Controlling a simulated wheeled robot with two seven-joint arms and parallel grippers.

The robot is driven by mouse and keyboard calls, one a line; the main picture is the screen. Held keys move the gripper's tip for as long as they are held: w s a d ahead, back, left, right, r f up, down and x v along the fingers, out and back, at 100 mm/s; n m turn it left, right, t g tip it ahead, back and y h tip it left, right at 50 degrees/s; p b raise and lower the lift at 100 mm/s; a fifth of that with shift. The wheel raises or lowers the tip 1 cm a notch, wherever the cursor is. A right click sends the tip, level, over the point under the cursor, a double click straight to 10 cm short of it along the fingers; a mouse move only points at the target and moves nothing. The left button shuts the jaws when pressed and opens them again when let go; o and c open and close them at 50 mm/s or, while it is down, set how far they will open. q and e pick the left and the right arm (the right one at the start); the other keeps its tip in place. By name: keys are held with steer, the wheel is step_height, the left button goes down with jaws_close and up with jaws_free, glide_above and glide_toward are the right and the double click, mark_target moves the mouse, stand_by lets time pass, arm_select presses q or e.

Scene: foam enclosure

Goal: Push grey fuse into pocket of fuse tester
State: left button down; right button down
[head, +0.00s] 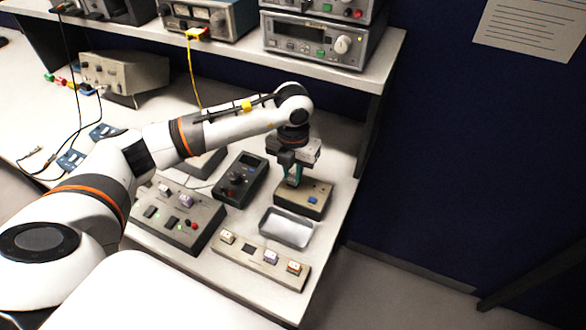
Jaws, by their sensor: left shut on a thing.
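My left gripper (292,178) points down over the small beige fuse tester (313,208), which has a blue button and a yellow label on its top. The gripper is shut at the rear left part of the tester's top. The grey fuse is too small and too covered by the fingers to make out. I cannot tell whether it touches the pocket or sits in it. The pocket itself is hidden by the gripper. My right gripper is not in view.
A shallow metal tray (286,228) lies just in front of the tester. A fuse strip (237,257) with several coloured fuses is nearer the bench's front edge. A multimeter (241,179) and a switch panel (203,218) stand to the left. Instruments fill the shelf (385,56) above.

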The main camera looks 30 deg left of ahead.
mark_target(293, 172)
arm_select(q)
steer(key=shift+f+b, duration=0.75)
steer(key=shift+f, duration=0.2)
steer(key=shift+f, duration=0.2)
steer(key=c, duration=1.2)
jaws_free()
steer(key=shift+r, duration=0.1)
steer(key=shift+r, duration=0.1)
step_height(293, 172, up, 12)
steer(key=shift+f+b, duration=0.1)
steer(key=shift+b, duration=1)
